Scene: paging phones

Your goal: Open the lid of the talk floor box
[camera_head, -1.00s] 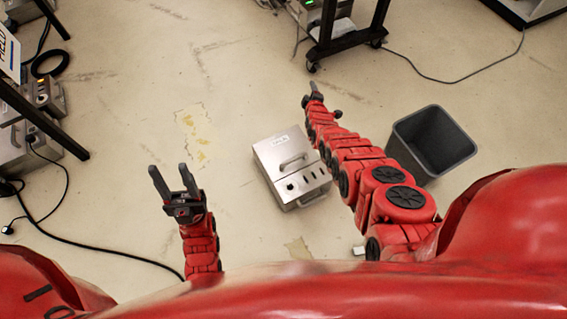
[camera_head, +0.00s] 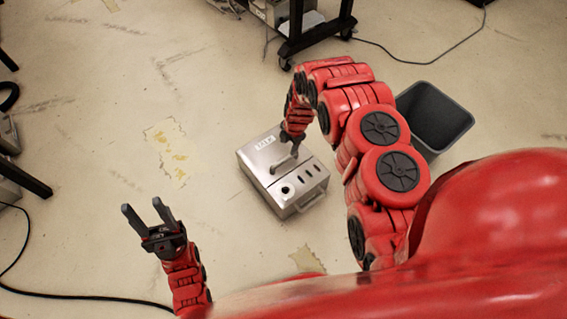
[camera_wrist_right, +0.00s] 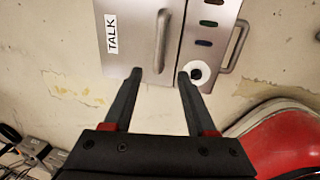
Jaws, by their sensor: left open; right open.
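The talk floor box (camera_head: 262,160) is a silver metal box on the floor, with its lid shut. In the right wrist view the box (camera_wrist_right: 131,60) shows its "TALK" label (camera_wrist_right: 111,34) and the grey bar handle (camera_wrist_right: 162,40) on the lid. My right gripper (camera_wrist_right: 158,73) is open, its fingertips at the near end of this handle, one to each side; I cannot tell whether they touch it. In the head view my right arm comes down over the lid and partly hides the handle. My left gripper (camera_head: 142,208) is open and empty, left of the box and apart from it.
A dark grey bin (camera_head: 435,118) stands right of the box, close to my right arm. A black wheeled cart (camera_head: 318,34) stands behind. A black cable (camera_head: 80,297) lies at the lower left.

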